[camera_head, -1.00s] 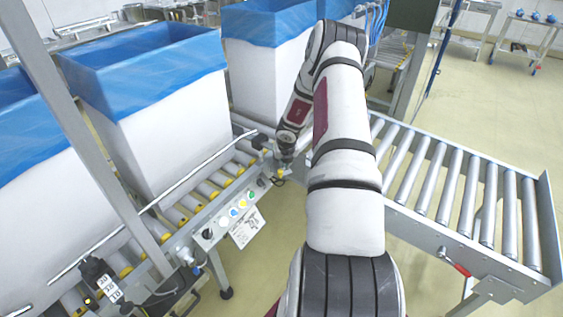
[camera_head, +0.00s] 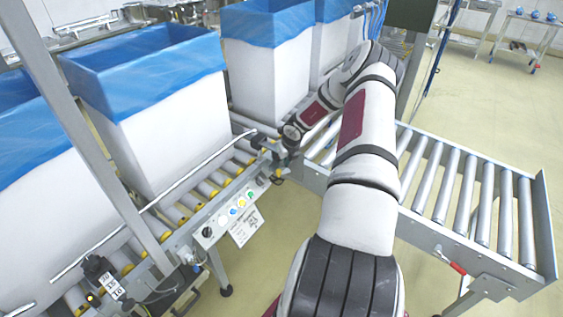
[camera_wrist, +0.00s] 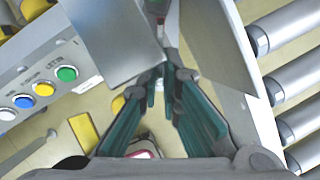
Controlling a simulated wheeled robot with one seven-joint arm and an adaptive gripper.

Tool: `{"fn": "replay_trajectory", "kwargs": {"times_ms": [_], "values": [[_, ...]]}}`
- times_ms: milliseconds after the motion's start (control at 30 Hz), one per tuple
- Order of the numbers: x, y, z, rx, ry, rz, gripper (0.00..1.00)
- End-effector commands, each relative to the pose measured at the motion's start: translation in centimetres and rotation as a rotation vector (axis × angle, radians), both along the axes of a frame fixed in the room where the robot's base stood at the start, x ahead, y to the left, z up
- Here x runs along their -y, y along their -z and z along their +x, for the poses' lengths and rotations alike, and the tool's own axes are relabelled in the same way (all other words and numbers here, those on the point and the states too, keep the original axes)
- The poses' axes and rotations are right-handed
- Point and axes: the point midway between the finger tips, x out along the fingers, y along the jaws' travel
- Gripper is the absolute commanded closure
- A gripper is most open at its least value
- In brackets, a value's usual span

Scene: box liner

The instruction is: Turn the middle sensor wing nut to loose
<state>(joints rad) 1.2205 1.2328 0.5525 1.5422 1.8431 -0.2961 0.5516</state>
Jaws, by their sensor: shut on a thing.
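My gripper (camera_head: 280,165) is at the end of the conveyor rail in the head view, beside the black sensor mount (camera_head: 259,141). In the wrist view, the teal-padded fingers of my gripper (camera_wrist: 165,78) reach toward a grey metal bracket (camera_wrist: 112,42) and close in near its lower right edge. A small dark and red part (camera_wrist: 160,28) shows just beyond the fingertips. The middle sensor wing nut is hidden at the fingertips, and its angle cannot be seen.
A panel with blue, yellow and green buttons (camera_wrist: 40,88) is left of the fingers. A roller conveyor (camera_head: 455,195) lies to the right. Tall white boxes with blue liners (camera_head: 160,120) stand on the left line. Another sensor (camera_head: 100,272) is at lower left.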

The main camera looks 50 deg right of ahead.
Motion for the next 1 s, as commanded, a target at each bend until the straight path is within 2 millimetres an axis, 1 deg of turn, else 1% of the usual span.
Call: {"fn": "replay_trajectory", "kwargs": {"times_ms": [33,67,100,167,200,1000], "values": [[-1.67,0.17,1.24,0.017,-0.023,0.019,1.0],[-1.69,0.18,1.24,0.016,-0.023,0.019,1.0],[-1.7,0.2,1.23,0.016,-0.023,0.019,0.9],[-1.72,0.2,1.25,0.016,-0.023,0.019,0.76],[-1.7,0.19,1.24,0.016,-0.023,0.019,0.74],[-0.97,-0.01,0.81,0.011,-0.012,0.011,0.74]]}}
